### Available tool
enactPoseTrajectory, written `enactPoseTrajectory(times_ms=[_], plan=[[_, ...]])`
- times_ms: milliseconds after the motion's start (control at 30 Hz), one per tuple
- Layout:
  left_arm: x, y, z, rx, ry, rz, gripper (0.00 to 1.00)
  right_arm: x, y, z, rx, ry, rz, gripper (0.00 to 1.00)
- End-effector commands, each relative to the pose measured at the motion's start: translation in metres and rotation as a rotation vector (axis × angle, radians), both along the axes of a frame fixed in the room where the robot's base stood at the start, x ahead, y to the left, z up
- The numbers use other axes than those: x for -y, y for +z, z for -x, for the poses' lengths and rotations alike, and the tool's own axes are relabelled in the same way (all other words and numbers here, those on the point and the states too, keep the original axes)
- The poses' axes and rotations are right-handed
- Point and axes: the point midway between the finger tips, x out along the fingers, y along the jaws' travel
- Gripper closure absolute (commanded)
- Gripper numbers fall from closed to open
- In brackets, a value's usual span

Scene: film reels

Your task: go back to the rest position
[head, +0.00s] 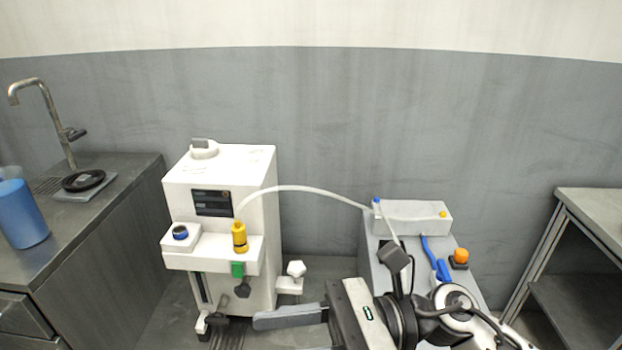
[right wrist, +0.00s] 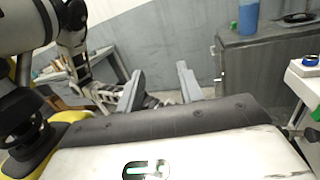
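My right gripper (head: 288,317) comes in from the lower right in the head view and points left, in front of the white machine. In the right wrist view its two fingers (right wrist: 158,88) stand apart with nothing between them. My left gripper cannot be made out in either view. The white machine (head: 220,180) has a dark display, a yellow bottle-shaped part (head: 239,237) and a green part (head: 238,269) at its front. A blue-ringed round piece (head: 180,232) sits on its left ledge.
A pale hose (head: 300,188) arches from the machine to a grey unit (head: 412,217) with an orange knob (head: 460,256). A metal counter (head: 110,215) with a tap (head: 45,110) and a blue container (head: 22,215) is at left. A metal shelf table (head: 595,205) is at right.

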Motion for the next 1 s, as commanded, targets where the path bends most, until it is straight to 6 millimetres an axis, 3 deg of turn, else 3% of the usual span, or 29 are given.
enactPoseTrajectory(times_ms=[67,167,233,333,400,533,567,733,1000], plan=[[0.000,0.004,0.000,-0.003,0.000,-0.004,1.00,0.004,0.026,-0.020,-0.445,-0.141,-0.224,0.63],[-0.001,0.006,0.000,-0.007,-0.002,-0.010,1.00,0.035,0.023,-0.059,-1.031,-0.293,-0.502,0.63],[-0.001,0.007,0.000,-0.009,-0.002,-0.014,1.00,0.066,-0.005,-0.082,-1.449,-0.382,-0.708,0.63],[-0.002,0.008,0.001,-0.012,-0.003,-0.020,1.00,0.108,-0.068,-0.089,-1.985,-0.478,-1.005,0.63],[-0.002,0.009,0.001,-0.015,-0.003,-0.023,1.00,0.131,-0.114,-0.077,-2.278,-0.526,-1.193,0.63],[-0.003,0.009,0.001,-0.018,-0.004,-0.027,1.00,0.154,-0.178,-0.040,-2.667,-0.580,-1.496,0.63],[-0.003,0.009,0.001,-0.018,-0.004,-0.028,1.00,0.158,-0.189,-0.031,2.638,0.568,1.500,0.63],[-0.003,0.009,0.001,-0.019,-0.005,-0.030,1.00,0.166,-0.222,0.003,2.369,0.497,1.425,0.63],[-0.003,0.009,0.001,-0.020,-0.004,-0.031,1.00,0.167,-0.227,0.008,2.328,0.484,1.411,0.63]])
